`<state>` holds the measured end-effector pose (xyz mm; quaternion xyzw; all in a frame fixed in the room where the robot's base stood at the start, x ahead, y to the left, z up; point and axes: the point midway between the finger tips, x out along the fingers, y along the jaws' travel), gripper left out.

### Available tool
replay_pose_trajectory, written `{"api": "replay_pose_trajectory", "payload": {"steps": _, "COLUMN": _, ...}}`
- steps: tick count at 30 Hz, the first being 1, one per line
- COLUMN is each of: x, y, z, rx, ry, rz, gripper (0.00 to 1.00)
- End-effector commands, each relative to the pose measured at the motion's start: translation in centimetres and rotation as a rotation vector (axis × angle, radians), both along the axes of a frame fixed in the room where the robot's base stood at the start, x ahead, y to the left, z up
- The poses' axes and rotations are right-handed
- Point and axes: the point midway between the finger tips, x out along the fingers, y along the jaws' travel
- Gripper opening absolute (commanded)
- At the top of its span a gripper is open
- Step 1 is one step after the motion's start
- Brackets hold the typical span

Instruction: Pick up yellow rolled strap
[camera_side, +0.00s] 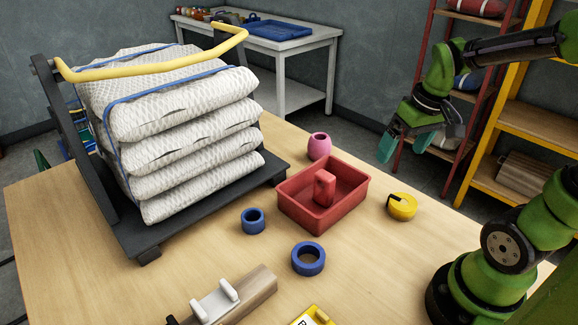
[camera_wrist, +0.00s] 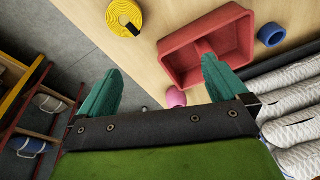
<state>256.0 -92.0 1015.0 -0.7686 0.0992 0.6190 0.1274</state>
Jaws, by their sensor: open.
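The yellow rolled strap (camera_side: 402,206) lies flat on the wooden table, right of the red tray, with a dark mark on its top. It also shows in the wrist view (camera_wrist: 124,17) near the top edge, with a loose end sticking out. My gripper (camera_side: 403,147) is in the air beyond the table's far right edge, above and behind the strap. In the wrist view my gripper's two teal fingers (camera_wrist: 166,82) are wide apart with nothing between them. The strap is apart from the fingers.
The red tray (camera_side: 283,204) with a red block inside stands beside the strap. A pink round pot (camera_side: 319,146) and blue rings (camera_side: 308,259) are close by. The table is clear around the strap.

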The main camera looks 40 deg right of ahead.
Motion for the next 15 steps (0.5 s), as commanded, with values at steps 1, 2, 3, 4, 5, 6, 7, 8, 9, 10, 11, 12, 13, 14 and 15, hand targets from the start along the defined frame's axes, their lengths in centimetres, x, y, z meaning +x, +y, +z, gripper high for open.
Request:
{"api": "replay_pose_trajectory", "payload": {"steps": 1, "x": -0.3, "y": -2.2, "z": -1.0, "rx": -0.012, "ry": 0.080, "rz": 0.057, "gripper": 1.00}}
{"api": "replay_pose_trajectory", "payload": {"steps": 2, "x": -0.6, "y": -3.1, "z": -1.4, "rx": -0.020, "ry": 0.115, "rz": 0.103, "gripper": 1.00}}
{"api": "replay_pose_trajectory", "payload": {"steps": 3, "x": -0.8, "y": -4.0, "z": -1.6, "rx": -0.027, "ry": 0.152, "rz": 0.165, "gripper": 1.00}}
{"api": "replay_pose_trajectory", "payload": {"steps": 4, "x": -1.0, "y": -4.4, "z": -1.7, "rx": -0.030, "ry": 0.173, "rz": 0.211, "gripper": 1.00}}
{"api": "replay_pose_trajectory", "payload": {"steps": 5, "x": -1.1, "y": -4.7, "z": -1.7, "rx": -0.035, "ry": 0.188, "rz": 0.255, "gripper": 1.00}}
{"api": "replay_pose_trajectory", "payload": {"steps": 6, "x": -1.2, "y": -4.8, "z": -1.6, "rx": -0.043, "ry": 0.200, "rz": 0.309, "gripper": 1.00}}
{"api": "replay_pose_trajectory", "payload": {"steps": 7, "x": -1.2, "y": -4.9, "z": -1.4, "rx": -0.047, "ry": 0.206, "rz": 0.344, "gripper": 1.00}}
{"api": "replay_pose_trajectory", "payload": {"steps": 8, "x": -1.3, "y": -4.9, "z": -1.3, "rx": -0.051, "ry": 0.207, "rz": 0.372, "gripper": 1.00}}
{"api": "replay_pose_trajectory", "payload": {"steps": 9, "x": -1.4, "y": -4.8, "z": -1.3, "rx": -0.052, "ry": 0.212, "rz": 0.400, "gripper": 1.00}}
{"api": "replay_pose_trajectory", "payload": {"steps": 10, "x": -1.4, "y": -4.8, "z": -1.4, "rx": -0.051, "ry": 0.215, "rz": 0.415, "gripper": 1.00}}
{"api": "replay_pose_trajectory", "payload": {"steps": 11, "x": -1.5, "y": -4.7, "z": -1.6, "rx": -0.050, "ry": 0.216, "rz": 0.426, "gripper": 1.00}}
{"api": "replay_pose_trajectory", "payload": {"steps": 12, "x": -1.5, "y": -4.7, "z": -2.0, "rx": -0.049, "ry": 0.217, "rz": 0.434, "gripper": 1.00}}
{"api": "replay_pose_trajectory", "payload": {"steps": 13, "x": -1.5, "y": -4.7, "z": -2.4, "rx": -0.049, "ry": 0.218, "rz": 0.437, "gripper": 1.00}}
{"api": "replay_pose_trajectory", "payload": {"steps": 14, "x": -1.5, "y": -4.7, "z": -2.9, "rx": -0.049, "ry": 0.218, "rz": 0.438, "gripper": 1.00}}
{"api": "replay_pose_trajectory", "payload": {"steps": 15, "x": -1.6, "y": -4.7, "z": -3.7, "rx": -0.047, "ry": 0.218, "rz": 0.437, "gripper": 1.00}}
